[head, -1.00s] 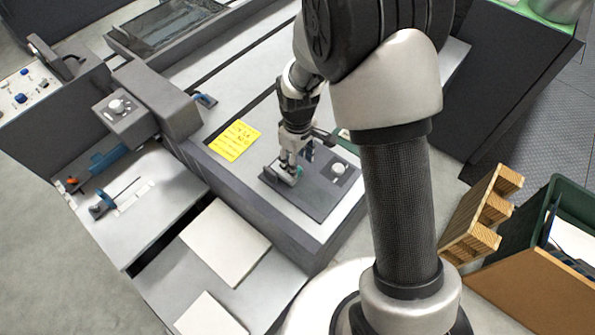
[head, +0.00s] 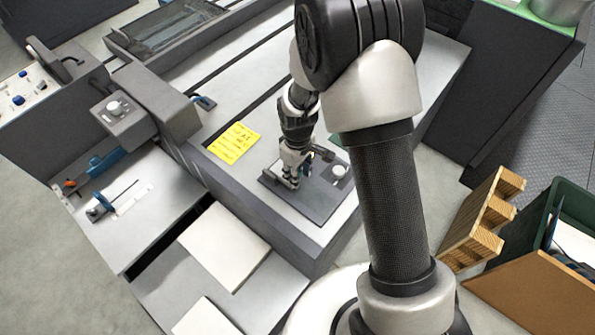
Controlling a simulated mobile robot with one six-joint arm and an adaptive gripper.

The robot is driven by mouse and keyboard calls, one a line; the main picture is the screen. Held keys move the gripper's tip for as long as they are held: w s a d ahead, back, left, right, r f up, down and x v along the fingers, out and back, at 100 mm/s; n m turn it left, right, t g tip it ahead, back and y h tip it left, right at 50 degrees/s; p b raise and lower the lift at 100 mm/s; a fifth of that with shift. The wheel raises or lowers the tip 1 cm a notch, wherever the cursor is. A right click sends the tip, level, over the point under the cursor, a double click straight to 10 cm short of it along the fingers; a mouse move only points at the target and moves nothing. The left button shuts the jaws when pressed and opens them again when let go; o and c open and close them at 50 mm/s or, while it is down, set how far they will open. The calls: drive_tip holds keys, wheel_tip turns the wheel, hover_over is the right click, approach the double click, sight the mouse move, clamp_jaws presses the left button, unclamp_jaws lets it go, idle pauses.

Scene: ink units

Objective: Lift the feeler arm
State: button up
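My gripper (head: 291,182) points down over a dark plate (head: 318,212) on the light grey machine bed. Its fingertips are at or close above the plate, and I cannot tell whether they touch anything. The fingers are small here, and whether they are open or shut does not show. A round pale knob (head: 339,170) stands on the plate, right of the gripper. I cannot make out the feeler arm for certain; whatever lies directly under the gripper is hidden. A thin rod (head: 124,190) with a blue-and-grey mount (head: 100,207) lies on the lower table at left.
A yellow note (head: 234,143) lies left of my gripper. A block with a pale knob (head: 122,112) rises at left. Pale sheets (head: 224,245) lie in front. A wooden piece (head: 484,220) and a green crate (head: 573,190) stand at right.

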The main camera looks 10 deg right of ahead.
sight(279, 166)
clamp_jaws()
drive_tip(key=shift+r, duration=0.15)
idle(0.4)
drive_tip(key=g+h+p, duration=0.1)
drive_tip(key=w+a+r+p, duration=0.1)
drive_tip(key=p, duration=0.1)
drive_tip(key=shift+r+g+h, duration=0.3)
drive_tip(key=shift+g+h, duration=0.1)
drive_tip(key=shift+w+a+r+g+h+p, duration=0.3)
drive_tip(key=shift+w+a+g+h, duration=0.1)
drive_tip(key=shift+g+h, duration=0.2)
drive_tip(key=shift+w+a+r+g+h+p, duration=0.3)
drive_tip(key=shift+w+a+g+h, duration=0.05)
drive_tip(key=shift+g+h, duration=0.25)
drive_tip(key=shift+w+a+r, duration=0.35)
drive_tip(key=shift+w+a, duration=0.1)
drive_tip(key=shift+w+a+r+b, duration=0.2)
drive_tip(key=shift+w+a+b, duration=0.1)
drive_tip(key=shift+w+a, duration=0.45)
drive_tip(key=w+a+b, duration=0.1)
drive_tip(key=w+a, duration=0.1)
drive_tip(key=shift+w+a+f+b, duration=0.1)
drive_tip(key=shift+a+f+b, duration=0.25)
drive_tip(key=shift+w+a+f, duration=0.1)
drive_tip(key=shift+f, duration=0.05)
